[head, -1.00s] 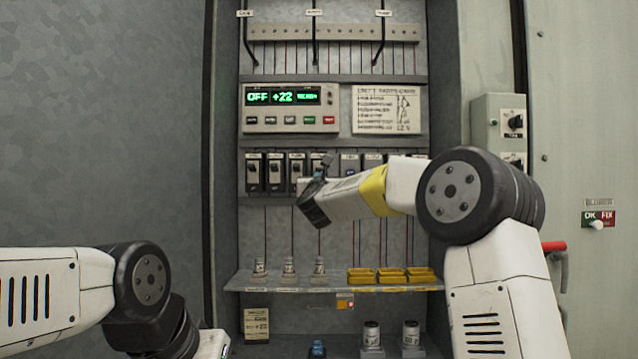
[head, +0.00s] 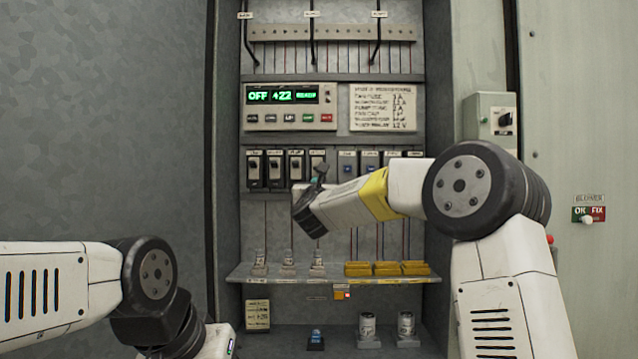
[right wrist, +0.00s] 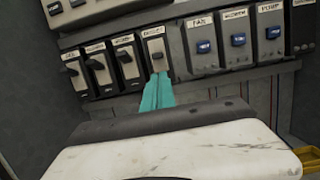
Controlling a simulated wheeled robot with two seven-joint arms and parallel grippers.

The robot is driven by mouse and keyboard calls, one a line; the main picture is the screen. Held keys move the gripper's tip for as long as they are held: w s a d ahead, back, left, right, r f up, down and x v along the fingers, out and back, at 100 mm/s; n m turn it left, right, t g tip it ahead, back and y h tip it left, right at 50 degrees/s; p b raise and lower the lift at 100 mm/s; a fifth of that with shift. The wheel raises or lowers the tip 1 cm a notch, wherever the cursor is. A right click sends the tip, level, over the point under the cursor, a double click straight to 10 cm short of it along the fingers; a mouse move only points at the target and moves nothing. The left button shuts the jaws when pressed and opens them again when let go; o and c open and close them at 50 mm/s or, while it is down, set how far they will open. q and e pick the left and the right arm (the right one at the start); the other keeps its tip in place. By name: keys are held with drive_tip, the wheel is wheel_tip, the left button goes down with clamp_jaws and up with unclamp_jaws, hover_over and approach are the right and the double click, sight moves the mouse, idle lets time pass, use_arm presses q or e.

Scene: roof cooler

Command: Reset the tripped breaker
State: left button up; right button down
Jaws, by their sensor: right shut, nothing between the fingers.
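A row of four breakers with dark levers sits in the cabinet: first (head: 255,168), second (head: 275,168), third (head: 295,166) and fourth (head: 316,160). In the right wrist view the fourth breaker (right wrist: 155,48) is directly ahead of my right gripper (right wrist: 158,80). Its teal fingers are shut and empty, with the tips at the lower part of that breaker; I cannot tell whether they touch. In the head view the right gripper (head: 320,172) overlaps the fourth breaker's lower end. My left gripper's fingers are out of view.
To the right are several blue-switched modules (right wrist: 239,38). Above is a control panel (head: 290,107) reading OFF, +22, READY. Below, a shelf (head: 330,280) holds small fuses (head: 288,262) and yellow trays (head: 387,268). The cabinet's side walls bound the space.

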drive_tip(key=r+v, duration=0.1)
drive_tip(key=v, duration=0.5)
drive_tip(key=shift+s+r, duration=0.3)
drive_tip(key=shift+r, duration=0.3)
